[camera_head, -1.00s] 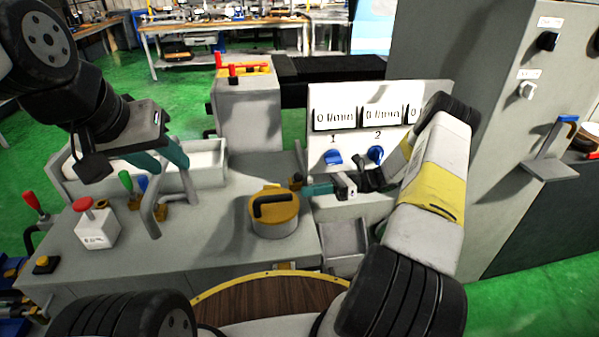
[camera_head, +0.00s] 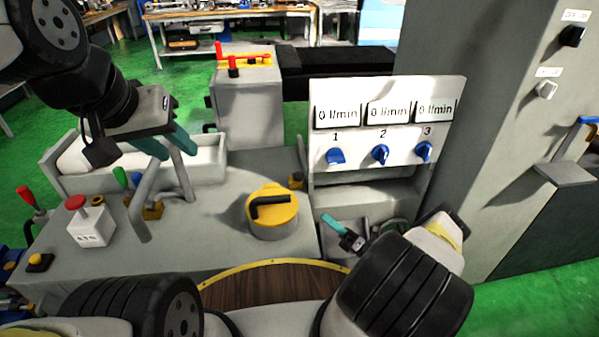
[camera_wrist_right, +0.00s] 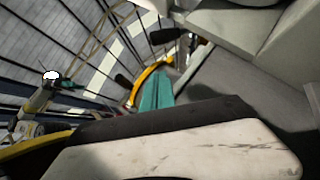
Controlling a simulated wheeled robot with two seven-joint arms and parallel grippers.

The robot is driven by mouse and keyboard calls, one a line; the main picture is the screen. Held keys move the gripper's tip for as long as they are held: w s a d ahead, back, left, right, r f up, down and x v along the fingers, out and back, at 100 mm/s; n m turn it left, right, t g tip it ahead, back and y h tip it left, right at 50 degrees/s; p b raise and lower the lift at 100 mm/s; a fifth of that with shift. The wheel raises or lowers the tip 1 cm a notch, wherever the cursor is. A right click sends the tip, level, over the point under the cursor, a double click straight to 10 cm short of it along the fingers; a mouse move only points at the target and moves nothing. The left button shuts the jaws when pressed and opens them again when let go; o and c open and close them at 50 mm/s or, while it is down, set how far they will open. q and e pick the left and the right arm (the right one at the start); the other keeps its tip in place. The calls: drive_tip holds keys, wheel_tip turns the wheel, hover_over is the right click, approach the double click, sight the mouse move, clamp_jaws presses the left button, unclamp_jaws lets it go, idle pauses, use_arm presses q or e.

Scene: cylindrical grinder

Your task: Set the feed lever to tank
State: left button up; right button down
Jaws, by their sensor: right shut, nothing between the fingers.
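A yellow round cap (camera_head: 273,211) with a black handle sits on the grey machine top, pointing left. Left of it stand a red-tipped lever (camera_head: 27,196) and a green-tipped lever (camera_head: 120,177). I cannot tell which handle is the feed lever, as no tank label is readable. My left gripper (camera_head: 166,146) has its teal fingers apart and empty, above the bent grey pipes. My right gripper (camera_head: 331,224) is shut and empty, right of the yellow cap and below the panel; its teal fingers show in the right wrist view (camera_wrist_right: 157,92).
A white panel (camera_head: 386,100) carries three 0 l/min displays and blue knobs 1 (camera_head: 335,156), 2 (camera_head: 380,153) and 3 (camera_head: 424,151). A red button box (camera_head: 91,223) stands at left. A grey cabinet (camera_head: 490,150) rises at right. A wooden round surface (camera_head: 270,288) is in front.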

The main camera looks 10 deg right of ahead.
sight(297, 177)
drive_tip(key=x, duration=1)
drive_tip(key=shift+w+a+r, duration=0.1)
drive_tip(key=shift+r, duration=0.15)
drive_tip(key=shift+w+r, duration=0.8)
drive_tip(key=shift+r, duration=0.05)
drive_tip(key=shift+w+r, duration=0.4)
drive_tip(key=shift+r, duration=0.05)
drive_tip(key=shift+r, duration=0.1)
